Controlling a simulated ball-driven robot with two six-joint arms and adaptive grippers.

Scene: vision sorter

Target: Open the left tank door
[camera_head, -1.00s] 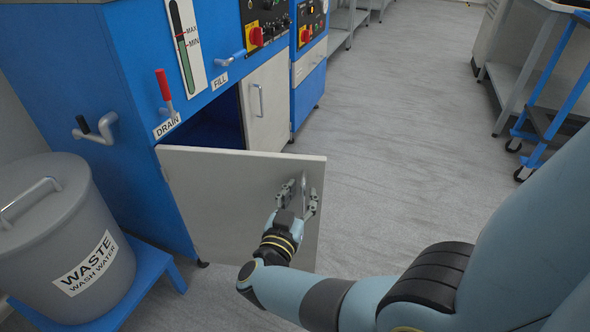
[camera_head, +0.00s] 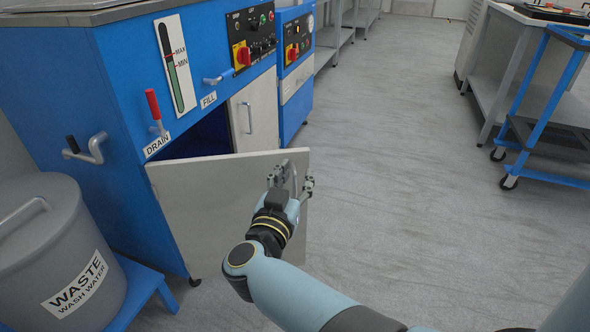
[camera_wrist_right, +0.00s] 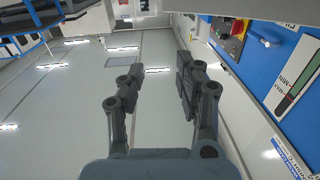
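The left tank door (camera_head: 215,200) is a pale grey panel standing ajar from the blue tank cabinet, hinged at its left side, with a dark opening behind it. My right gripper (camera_head: 291,182) is at the door's free edge, its fingers apart on either side of the door handle (camera_head: 291,171), which is partly hidden. Whether they touch it cannot be told. In the right wrist view, the gripper (camera_wrist_right: 158,90) is open with a clear gap between its fingers. My left gripper is out of view.
The blue cabinet (camera_head: 120,110) carries a red-tipped drain lever (camera_head: 153,105). A second door (camera_head: 262,105) beside the opening is shut. A grey waste bin (camera_head: 35,235) stands on a blue stand at left. A blue cart (camera_head: 540,140) is at right. The floor between is free.

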